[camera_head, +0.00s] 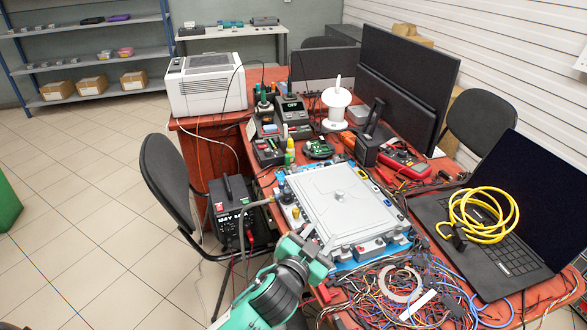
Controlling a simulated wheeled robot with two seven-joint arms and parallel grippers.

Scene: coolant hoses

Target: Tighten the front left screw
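A flat silver housing (345,200) lies on a blue base (375,255) on the red table. A grey hose (256,204) runs to fittings at its left side. Small fittings and dark knobs sit along the housing's near edge. The front left screw is too small to make out, or is hidden near my arm. My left gripper (322,246) is at the housing's near left corner, at the end of my green arm. Its fingers are small and partly hidden, so I cannot tell whether they are open or touching anything. My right gripper is not in view.
A tangle of coloured wires (385,297) covers the table's near edge. An open laptop (500,255) with a coiled yellow cable (484,214) stands at right. Monitors (405,80) and tools crowd the back. A black chair (165,170) and black power unit (230,208) stand left; the floor beyond is clear.

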